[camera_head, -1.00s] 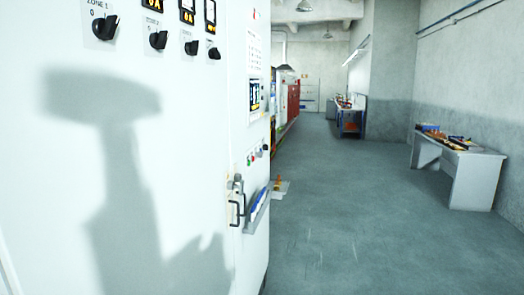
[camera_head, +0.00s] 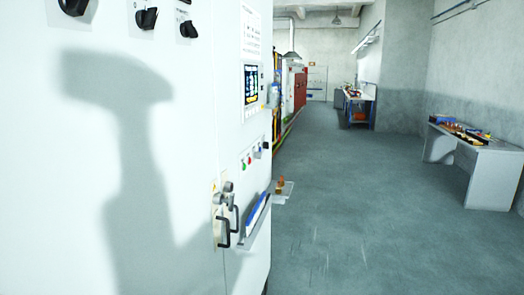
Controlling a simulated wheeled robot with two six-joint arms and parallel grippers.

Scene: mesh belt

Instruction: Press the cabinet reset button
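The white cabinet (camera_head: 188,130) fills the left side of the view. A small group of buttons (camera_head: 250,158), with green, red and blue ones, sits on its far face, below a lit display screen (camera_head: 250,85). Which of them is the reset button I cannot tell. Several black rotary knobs (camera_head: 146,18) show along the cabinet's top left. Neither of my grippers is in view; only a shadow falls on the cabinet front.
Black handles (camera_head: 222,232) and a tray (camera_head: 257,220) with a blue item stick out from the cabinet's edge. A grey table (camera_head: 488,172) stands at the right wall and a workbench (camera_head: 357,105) further back. The grey floor (camera_head: 350,220) between is clear.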

